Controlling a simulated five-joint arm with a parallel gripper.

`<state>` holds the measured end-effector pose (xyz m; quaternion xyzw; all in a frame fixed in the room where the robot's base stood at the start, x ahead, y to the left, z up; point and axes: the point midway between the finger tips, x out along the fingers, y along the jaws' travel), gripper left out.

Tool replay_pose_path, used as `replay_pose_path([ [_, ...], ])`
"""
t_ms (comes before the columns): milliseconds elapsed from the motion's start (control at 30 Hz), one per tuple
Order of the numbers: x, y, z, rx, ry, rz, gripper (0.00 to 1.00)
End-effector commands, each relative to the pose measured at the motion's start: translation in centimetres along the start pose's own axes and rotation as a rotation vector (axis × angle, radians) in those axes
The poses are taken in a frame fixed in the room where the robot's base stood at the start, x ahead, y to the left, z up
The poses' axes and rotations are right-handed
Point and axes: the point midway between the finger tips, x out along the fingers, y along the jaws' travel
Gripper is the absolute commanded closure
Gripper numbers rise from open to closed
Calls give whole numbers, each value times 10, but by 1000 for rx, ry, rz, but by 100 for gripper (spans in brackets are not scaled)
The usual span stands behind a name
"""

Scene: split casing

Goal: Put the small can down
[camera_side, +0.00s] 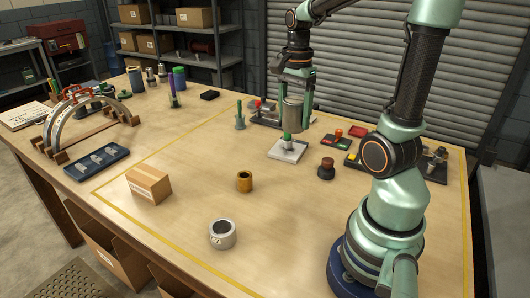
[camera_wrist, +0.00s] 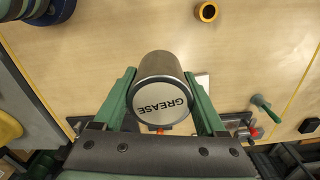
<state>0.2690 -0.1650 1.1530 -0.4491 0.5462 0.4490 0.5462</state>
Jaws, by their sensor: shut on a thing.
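The small can (camera_side: 292,116) is a grey metal cylinder. In the wrist view its pale lid reads "GREASE" (camera_wrist: 160,104). My gripper (camera_side: 294,108) is shut on the can, with one green finger on each side of it. The fingers also show in the wrist view (camera_wrist: 160,76). The can looks upright and appears raised, above or behind a white plate (camera_side: 279,153) with a green peg (camera_side: 287,138). The can hides part of what lies beneath it, and its exact height cannot be told.
A dark knob-like part (camera_side: 326,170), a brass ring (camera_side: 244,181) and a silver ring (camera_side: 222,235) stand nearby. A green peg-like part (camera_side: 240,118) stands left of the can. A cardboard box (camera_side: 149,184) and blue tray (camera_side: 97,162) are farther left. The front middle has bare table.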

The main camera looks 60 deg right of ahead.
Motion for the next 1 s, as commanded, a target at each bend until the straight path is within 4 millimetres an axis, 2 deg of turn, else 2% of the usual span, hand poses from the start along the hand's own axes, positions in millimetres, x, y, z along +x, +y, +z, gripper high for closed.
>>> replay_pose_path([
  [167,-10,-38,11,23,0,1,98],
  [267,-14,-69,23,46,0,1,98],
  [400,-17,-112,46,83,0,3,98],
  [600,-13,-164,88,135,0,3,98],
  [800,-6,-197,125,176,0,2,98],
  [1000,0,-209,142,197,0,1,98],
])
